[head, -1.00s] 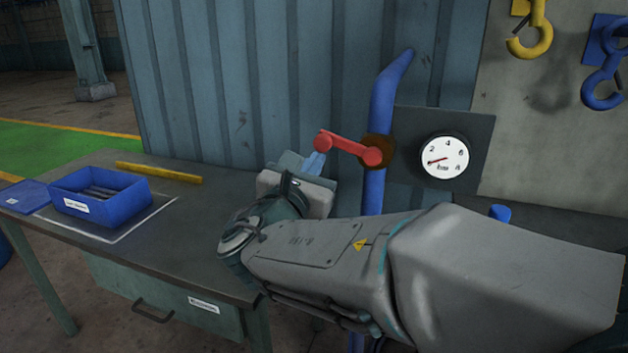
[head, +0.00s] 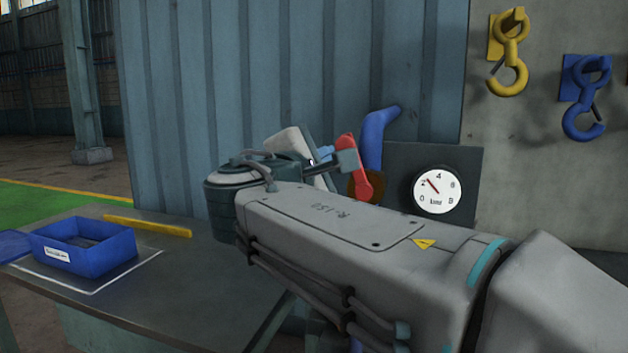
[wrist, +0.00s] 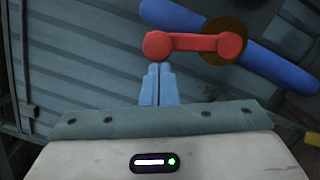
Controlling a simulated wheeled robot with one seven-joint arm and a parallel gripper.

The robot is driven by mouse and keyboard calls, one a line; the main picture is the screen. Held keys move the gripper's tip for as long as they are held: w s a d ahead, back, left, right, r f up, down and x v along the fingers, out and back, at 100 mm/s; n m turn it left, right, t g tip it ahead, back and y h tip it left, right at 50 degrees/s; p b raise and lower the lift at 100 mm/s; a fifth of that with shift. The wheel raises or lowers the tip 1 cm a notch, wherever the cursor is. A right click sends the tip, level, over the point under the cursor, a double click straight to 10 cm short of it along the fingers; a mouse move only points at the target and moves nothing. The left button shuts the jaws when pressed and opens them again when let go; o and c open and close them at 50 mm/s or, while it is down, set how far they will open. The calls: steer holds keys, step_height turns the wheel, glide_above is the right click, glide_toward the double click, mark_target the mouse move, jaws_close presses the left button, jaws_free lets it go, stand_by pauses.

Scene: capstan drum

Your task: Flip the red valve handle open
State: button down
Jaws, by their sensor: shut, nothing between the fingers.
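The red valve handle (head: 364,182) stands steeply upright, its free end up and slightly left. Its lower end meets a brown round hub on the blue pipe (head: 376,140). My gripper (head: 328,152) is left of the handle's upper part, and my wrist partly covers the handle. In the wrist view, my gripper's blue fingers (wrist: 158,70) are together and empty. Their tips are at the knob on the free end of the red handle (wrist: 195,43), touching or almost touching it. The blue pipe (wrist: 185,18) runs behind the handle.
A gauge (head: 437,190) on a dark plate is right of the handle, its needle near 2. A yellow hook (head: 508,75) and a blue hook (head: 583,123) hang on the wall. A blue bin (head: 85,255) and a yellow bar (head: 147,227) are on the workbench (head: 190,300).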

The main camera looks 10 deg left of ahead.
steer(key=shift+s+d+r+m+b, duration=0.1)
steer(key=shift+d+r+m+b, duration=0.3)
steer(key=shift+d+m+b, duration=0.45)
steer(key=shift+s+d+r+m+b, duration=0.1)
steer(key=shift+d+r+m+b, duration=0.35)
steer(key=shift+m, duration=0.7)
steer(key=shift+d, duration=0.1)
steer(key=shift+f, duration=0.1)
steer(key=p, duration=0.2)
glide_toward(346, 146)
steer(key=a, duration=0.1)
steer(key=s+a, duration=0.1)
steer(key=a, duration=0.1)
steer(key=s+a, duration=0.1)
steer(key=shift+s+a+f, duration=0.1)
steer(key=shift+a+f, duration=0.05)
steer(key=shift+a, duration=0.15)
